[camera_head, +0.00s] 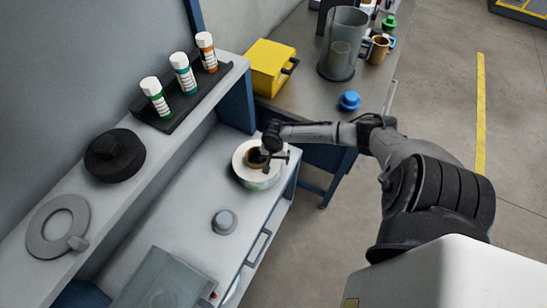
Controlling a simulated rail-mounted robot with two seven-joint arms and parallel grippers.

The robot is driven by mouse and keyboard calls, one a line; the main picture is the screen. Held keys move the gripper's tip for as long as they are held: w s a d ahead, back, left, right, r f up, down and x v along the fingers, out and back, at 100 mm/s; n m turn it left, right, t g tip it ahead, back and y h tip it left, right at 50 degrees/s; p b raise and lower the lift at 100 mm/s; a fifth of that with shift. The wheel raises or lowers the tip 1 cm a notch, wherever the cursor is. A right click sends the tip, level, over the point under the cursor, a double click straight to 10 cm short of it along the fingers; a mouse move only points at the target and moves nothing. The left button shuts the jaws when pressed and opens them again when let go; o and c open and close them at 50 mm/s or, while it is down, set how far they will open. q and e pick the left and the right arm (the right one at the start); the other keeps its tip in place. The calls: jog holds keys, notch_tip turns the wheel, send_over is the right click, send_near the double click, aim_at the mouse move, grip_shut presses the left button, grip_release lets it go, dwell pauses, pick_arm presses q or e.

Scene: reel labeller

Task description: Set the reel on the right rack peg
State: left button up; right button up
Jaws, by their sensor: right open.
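A white, round reel (243,175) with a brown core and a hint of green on its side lies on the grey workbench, near its right edge. My right gripper (270,161) is over the reel's core, with open jaws. The gripper partly covers the reel, and I cannot tell whether the fingers touch it. I cannot make out a rack with pegs in this view. My left gripper is not in view.
Three capped bottles (184,78) stand in a black holder on the raised shelf. A black knobbed disc (115,155) and a grey ring (48,245) lie nearer on it. A grey knob (224,221) is on the bench. A yellow box (268,65) stands beyond.

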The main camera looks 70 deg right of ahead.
notch_tip(320, 180, up, 14)
jog(key=p, duration=0.3)
jog(key=shift+w, duration=0.1)
dwell(0.7)
